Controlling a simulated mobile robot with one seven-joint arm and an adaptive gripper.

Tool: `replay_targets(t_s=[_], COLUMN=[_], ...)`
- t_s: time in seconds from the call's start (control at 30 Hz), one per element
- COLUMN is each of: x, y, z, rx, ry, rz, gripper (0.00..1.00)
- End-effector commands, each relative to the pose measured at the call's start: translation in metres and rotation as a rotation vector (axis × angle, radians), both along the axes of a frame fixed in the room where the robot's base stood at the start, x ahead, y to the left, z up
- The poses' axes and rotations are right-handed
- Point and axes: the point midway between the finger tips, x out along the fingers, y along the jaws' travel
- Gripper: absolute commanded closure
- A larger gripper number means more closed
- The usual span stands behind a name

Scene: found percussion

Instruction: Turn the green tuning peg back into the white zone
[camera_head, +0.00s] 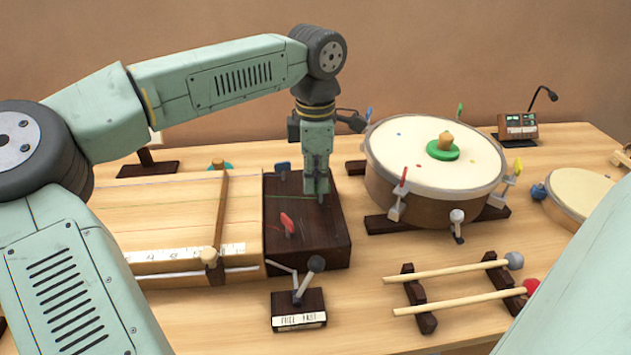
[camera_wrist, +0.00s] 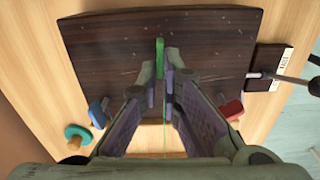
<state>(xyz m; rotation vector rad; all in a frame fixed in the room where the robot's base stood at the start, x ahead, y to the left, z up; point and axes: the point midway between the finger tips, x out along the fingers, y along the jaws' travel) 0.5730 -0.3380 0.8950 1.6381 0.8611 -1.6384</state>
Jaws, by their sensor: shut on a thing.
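The green tuning peg (camera_wrist: 160,50) stands on a dark wooden block (camera_head: 325,238), which also fills much of the wrist view (camera_wrist: 90,45). My gripper (camera_head: 317,188) points down over the block. In the wrist view its fingertips (camera_wrist: 161,78) are closed on the green peg from both sides, with the peg's top edge showing beyond them. In the head view the fingers hide most of the peg. A blue peg (camera_head: 283,168) and a red peg (camera_head: 288,224) stand on the same block. I cannot make out a white zone at the green peg.
A stringed board with a wooden bridge (camera_head: 221,205) adjoins the block at left. A large drum (camera_head: 430,180) stands close at right. A small stand with a lever and label (camera_head: 299,309) is in front, and two mallets (camera_head: 460,288) lie on racks front right.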

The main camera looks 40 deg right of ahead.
Motion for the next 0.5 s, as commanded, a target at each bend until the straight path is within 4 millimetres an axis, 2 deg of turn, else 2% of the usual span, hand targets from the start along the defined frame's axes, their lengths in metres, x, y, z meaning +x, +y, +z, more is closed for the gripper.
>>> replay_targets(t_s=[0.5], x=[-0.0048], y=[0.0016], z=[-0.0015], rx=[0.000], ry=[-0.001], rz=[0.489], gripper=[1.00])
